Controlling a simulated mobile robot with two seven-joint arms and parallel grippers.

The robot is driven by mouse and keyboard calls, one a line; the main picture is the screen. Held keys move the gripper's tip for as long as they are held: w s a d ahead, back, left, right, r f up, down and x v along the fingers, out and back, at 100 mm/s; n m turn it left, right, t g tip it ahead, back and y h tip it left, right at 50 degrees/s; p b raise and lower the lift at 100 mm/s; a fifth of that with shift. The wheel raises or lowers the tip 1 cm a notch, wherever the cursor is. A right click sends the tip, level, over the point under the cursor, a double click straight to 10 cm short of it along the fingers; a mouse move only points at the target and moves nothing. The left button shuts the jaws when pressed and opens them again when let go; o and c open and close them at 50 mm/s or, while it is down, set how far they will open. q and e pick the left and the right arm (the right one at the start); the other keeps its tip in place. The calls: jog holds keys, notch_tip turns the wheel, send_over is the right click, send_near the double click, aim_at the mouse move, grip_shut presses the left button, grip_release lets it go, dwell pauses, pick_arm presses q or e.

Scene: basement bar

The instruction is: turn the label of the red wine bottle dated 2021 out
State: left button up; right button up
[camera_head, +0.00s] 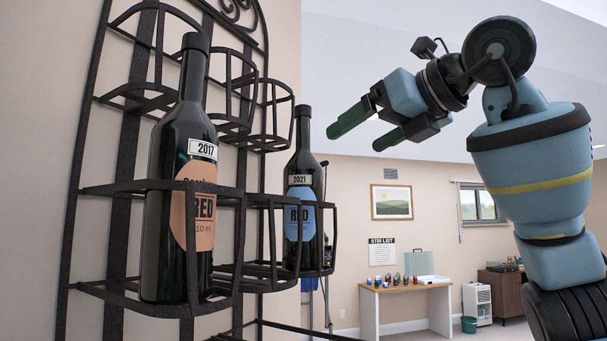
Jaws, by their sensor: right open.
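The red wine bottle dated 2021 (303,165) stands upright in a lower holder of the black metal wall rack (83,150). It is dark, with a white 2021 tag and a blue label reading RED; the label shows towards me, partly behind the rack's bars. Nearer, a dark bottle dated 2017 (168,150) with an orange label stands in the holder to its left. My right gripper (355,138) is open and empty, to the right of the 2021 bottle's neck, fingers pointing left, apart from it. My left gripper is not in view.
The rack's upper holders (235,95) are empty. Beyond, a wooden table (405,287) with several small coloured items stands by the far wall, under a framed picture (391,202). The air right of the rack is clear apart from my right arm.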

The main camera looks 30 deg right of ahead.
aim_at(302, 174)
jog(key=shift+x, duration=7.9)
jog(key=shift+f, duration=0.1)
jog(key=shift+c, duration=0.2)
jog(key=c, duration=0.8)
jog(key=n+g+y, duration=0.1)
jog(key=n+y, duration=0.1)
jog(key=y, duration=0.1)
jog(key=shift+d+n+y, duration=0.15)
jog(key=shift+n+y, duration=0.15)
jog(key=shift+n, duration=0.1)
jog(key=shift+c, duration=0.2)
jog(key=shift+n+g+y, duration=1.4)
jog(key=shift+n+y, duration=0.3)
jog(key=shift+y, duration=0.2)
jog(key=o, duration=0.8)
